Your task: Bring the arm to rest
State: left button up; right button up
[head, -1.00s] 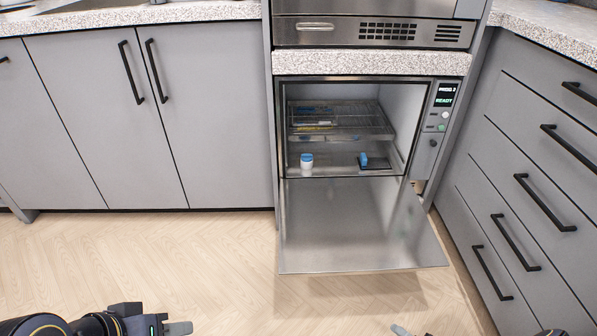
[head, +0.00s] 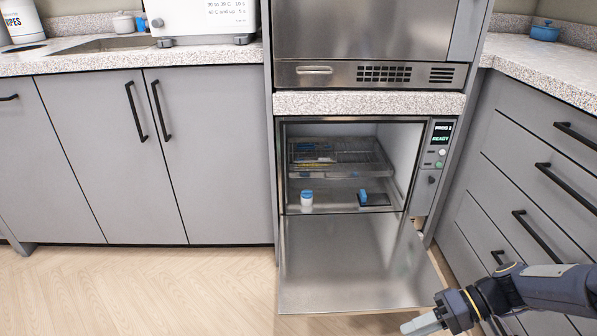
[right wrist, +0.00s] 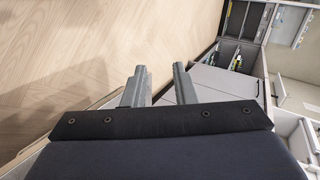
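My right gripper (head: 422,323) reaches in from the lower right in the head view, in front of the right-hand drawers and near the front right corner of the lowered autoclave door (head: 345,262). In the right wrist view its two fingers (right wrist: 158,86) stand apart with nothing between them, over the floor. My left gripper is out of view. The autoclave is open, with a wire rack and tray (head: 340,156) inside. A white jar with a blue lid (head: 307,199) and a blue item on a dark base (head: 370,198) stand below the rack.
The autoclave's panel (head: 441,133) reads READY. Grey drawers (head: 540,170) flank it on the right and cupboards (head: 115,160) on the left. A white appliance (head: 207,16) stands on the left counter. The wooden floor (head: 130,285) at left is clear.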

jog(key=s+a+r+m+t+h+p, duration=0.2)
jog(key=s+a+r+m+t+h, duration=0.15)
jog(key=s+r+t+h, duration=0.6)
notch_tip(320, 180, up, 40)
jog(key=s+g+y+p, duration=0.1)
jog(key=s+g+p, duration=0.1)
jog(key=p, duration=3.5)
jog(key=shift+s+d+f+g+p, duration=0.2)
jog(key=shift+s+g+p, duration=0.1)
jog(key=shift+s+g, duration=0.15)
jog(key=o, duration=0.3)
jog(key=shift+f+y, duration=0.1)
jog(key=shift+y, duration=0.15)
jog(key=shift+w+a+m, duration=0.1)
jog(key=shift+m, duration=0.15)
jog(key=shift+c, duration=0.3)
